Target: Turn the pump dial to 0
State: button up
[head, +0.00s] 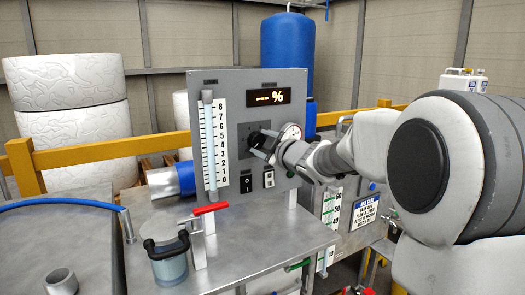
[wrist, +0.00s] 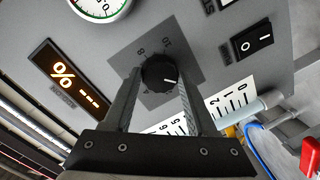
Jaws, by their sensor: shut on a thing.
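The pump dial (wrist: 157,72) is a round black knob on a dark grey square plate of the panel. In the wrist view the two fingers of my gripper (wrist: 160,80) stand on either side of it, shut on the knob. Its white pointer line points to the lower right of that picture. In the head view my gripper (head: 262,143) reaches the panel from the right and covers most of the dial.
The grey panel (head: 232,95) carries an orange display (head: 269,96) reading dashes and %, a round gauge (head: 291,132), a level tube (head: 210,150) and a rocker switch (head: 247,184). A red-handled valve (head: 211,208) and a clear cup (head: 168,262) stand on the metal bench in front.

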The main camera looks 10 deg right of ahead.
jog(key=shift+n, duration=0.4)
jog(key=o, duration=1.4)
jog(key=shift+c, duration=0.2)
